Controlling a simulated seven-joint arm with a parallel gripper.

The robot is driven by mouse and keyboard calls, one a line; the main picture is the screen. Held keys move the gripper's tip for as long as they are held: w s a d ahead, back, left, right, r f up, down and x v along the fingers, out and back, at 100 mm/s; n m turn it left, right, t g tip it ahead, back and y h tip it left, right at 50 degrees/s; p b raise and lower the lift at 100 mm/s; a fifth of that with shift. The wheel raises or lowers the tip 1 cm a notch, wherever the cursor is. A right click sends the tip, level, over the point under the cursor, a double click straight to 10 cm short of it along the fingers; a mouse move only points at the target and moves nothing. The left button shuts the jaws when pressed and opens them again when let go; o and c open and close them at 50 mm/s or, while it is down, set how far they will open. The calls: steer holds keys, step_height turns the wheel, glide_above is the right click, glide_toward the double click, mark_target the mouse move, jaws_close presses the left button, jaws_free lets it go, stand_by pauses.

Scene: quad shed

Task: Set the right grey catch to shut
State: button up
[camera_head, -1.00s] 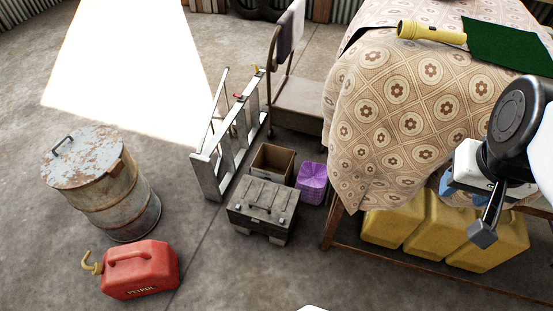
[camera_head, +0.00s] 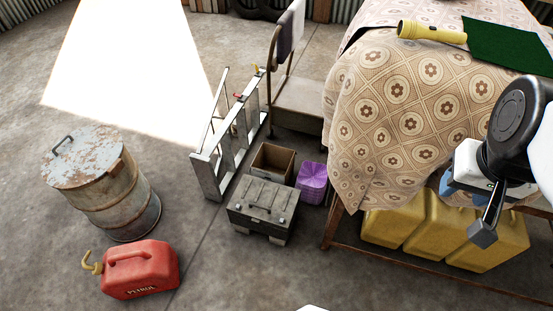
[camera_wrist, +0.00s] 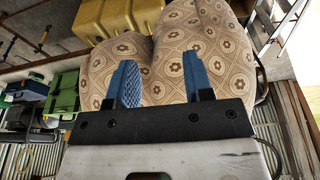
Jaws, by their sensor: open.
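A grey wooden box (camera_head: 262,209) with a dark lid handle stands on the floor, low in the middle of the head view. Small grey fittings, perhaps the catches, show by its lid's front edge, one to the right (camera_head: 282,220) and one to the left. They are too small to tell whether shut or open. My gripper (camera_wrist: 162,82) is open and empty, its two blue fingers wide apart in the wrist view. In the head view it is at the right, beside the cloth-covered table and well apart from the box. The box is not seen in the wrist view.
The patterned tablecloth (camera_head: 390,110) and yellow cans (camera_head: 430,222) lie right of the box. A purple basket (camera_head: 313,182), an open carton (camera_head: 272,162) and a ladder (camera_head: 207,177) stand close behind it. A red petrol can (camera_head: 140,270) is at lower left. The floor before the box is clear.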

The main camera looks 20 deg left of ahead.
steer(key=w+a+f+y, duration=0.1)
steer(key=w+a+f, duration=1.05)
steer(key=w, duration=0.25)
steer(key=w+a+f+g, duration=0.1)
steer(key=w+a+f, duration=0.4)
steer(key=f, duration=0.4)
steer(key=w+a+f+g, duration=0.1)
steer(key=w+a+f, duration=0.2)
steer(key=a+f, duration=0.5)
steer(key=w+a+f, duration=0.2)
steer(key=a+f, duration=0.1)
steer(key=f, duration=0.5)
steer(key=w+a+f, duration=0.2)
steer(key=a+f, duration=0.1)
steer(key=f, duration=0.5)
steer(key=w+a+f, duration=0.2)
steer(key=a+f, duration=0.1)
steer(key=f, duration=0.5)
steer(key=shift+g+h, duration=0.3)
steer(key=shift+h, duration=0.1)
steer(key=a+f, duration=0.1)
steer(key=f, duration=0.6)
steer(key=a+f, duration=0.2)
steer(key=f, duration=0.6)
steer(key=s+a+f, duration=0.1)
steer(key=f, duration=0.7)
steer(key=shift+a, duration=0.2)
steer(key=shift+f, duration=0.5)
steer(key=shift+f, duration=0.15)
